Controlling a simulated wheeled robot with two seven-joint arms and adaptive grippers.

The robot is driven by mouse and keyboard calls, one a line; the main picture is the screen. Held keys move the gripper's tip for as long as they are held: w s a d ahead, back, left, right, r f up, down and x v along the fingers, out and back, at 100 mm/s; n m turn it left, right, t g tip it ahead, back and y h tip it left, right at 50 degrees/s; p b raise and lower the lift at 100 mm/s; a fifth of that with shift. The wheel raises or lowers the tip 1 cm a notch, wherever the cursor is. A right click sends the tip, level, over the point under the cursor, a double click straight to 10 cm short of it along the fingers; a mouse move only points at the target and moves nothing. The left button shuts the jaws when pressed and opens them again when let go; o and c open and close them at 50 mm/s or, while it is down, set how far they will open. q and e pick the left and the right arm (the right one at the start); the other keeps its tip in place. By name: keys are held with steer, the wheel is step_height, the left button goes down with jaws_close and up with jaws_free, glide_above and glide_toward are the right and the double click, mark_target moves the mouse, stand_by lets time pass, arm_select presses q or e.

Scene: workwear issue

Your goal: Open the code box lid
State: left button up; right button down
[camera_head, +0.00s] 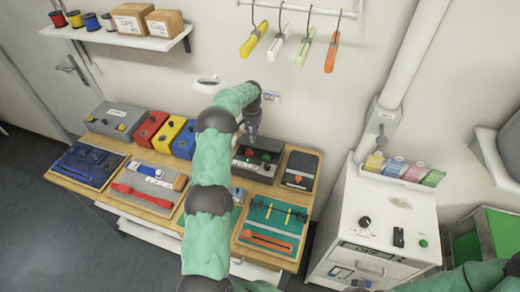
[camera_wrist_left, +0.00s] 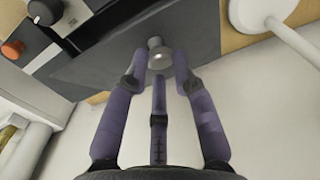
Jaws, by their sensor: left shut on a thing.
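A dark grey box (camera_head: 256,171), which I take for the code box, stands at the back of the wooden bench, with red and green round parts on it. My left gripper (camera_head: 250,133) is at its upper rear side, partly hidden by my own arm. In the left wrist view a dark grey panel (camera_wrist_left: 110,65) carries a small light knob (camera_wrist_left: 158,57). The fingertips of my left gripper (camera_wrist_left: 160,60) are around this knob, shut on it. Black and orange knobs show at the upper left there. I cannot tell whether the lid is raised. My right gripper is out of view.
Red, yellow and blue boxes (camera_head: 168,134) stand left of my arm. A green tray (camera_head: 268,228) with tools lies in front, and a dark framed panel (camera_head: 299,170) lies to the right. Coloured tools hang from a rail (camera_head: 300,8) above. A white cabinet (camera_head: 375,220) stands at right.

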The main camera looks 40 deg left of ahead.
arm_select(q)
steer(key=shift+w, duration=0.1)
steer(key=shift+w+a+r, duration=0.2)
steer(key=shift+w+r, duration=0.4)
steer(key=shift+w, duration=0.05)
steer(key=shift+w+a+r+p, duration=0.25)
steer(key=shift+w+r+p, duration=0.2)
steer(key=shift+w, duration=0.3)
